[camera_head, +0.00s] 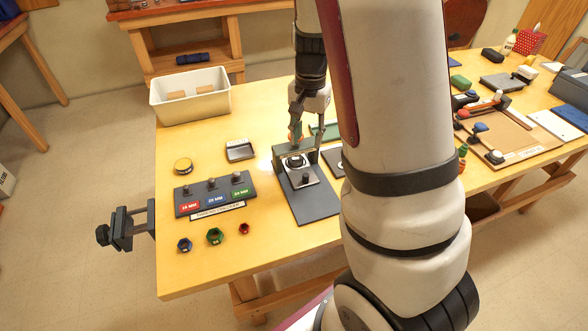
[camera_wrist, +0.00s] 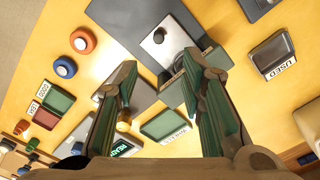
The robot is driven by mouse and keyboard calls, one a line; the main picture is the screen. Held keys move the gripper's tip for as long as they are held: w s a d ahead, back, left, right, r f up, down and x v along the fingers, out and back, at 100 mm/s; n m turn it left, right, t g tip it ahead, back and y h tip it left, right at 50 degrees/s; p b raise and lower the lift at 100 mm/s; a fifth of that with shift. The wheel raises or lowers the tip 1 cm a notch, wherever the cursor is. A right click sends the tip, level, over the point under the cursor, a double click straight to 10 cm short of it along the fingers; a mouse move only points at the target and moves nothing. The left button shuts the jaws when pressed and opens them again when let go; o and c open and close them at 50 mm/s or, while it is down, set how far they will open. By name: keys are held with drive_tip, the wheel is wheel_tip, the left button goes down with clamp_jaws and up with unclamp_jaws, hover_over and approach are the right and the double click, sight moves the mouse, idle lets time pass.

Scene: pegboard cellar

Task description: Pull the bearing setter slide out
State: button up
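The bearing setter (camera_head: 318,207) is a dark base plate with a grey-green upright frame at its back. Its slide is a silver plate (camera_head: 292,182) with a dark knob (camera_head: 305,178) near its front end; a round dark ring part (camera_head: 295,160) sits at its back, by the frame. In the wrist view the slide plate (camera_wrist: 146,52) and knob (camera_wrist: 158,36) show beyond the fingertips, partly hidden by the right finger. My gripper (camera_head: 309,133) is over the back of the frame; in the wrist view (camera_wrist: 160,72) its fingers are apart, with nothing seen held between them.
A labelled block with several pegs (camera_head: 213,193) stands left of the setter, with coloured nuts (camera_head: 214,236) before it. A small tray (camera_head: 240,150), yellow button (camera_head: 183,166) and white bin (camera_head: 190,96) are farther back. A vise (camera_head: 128,228) juts from the left edge. My arm hides the table's middle.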

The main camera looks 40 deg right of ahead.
sight(306, 174)
wheel_tip(306, 174, down, 14)
drive_tip(key=shift+d+f, duration=0.1)
idle(0.5)
clamp_jaws()
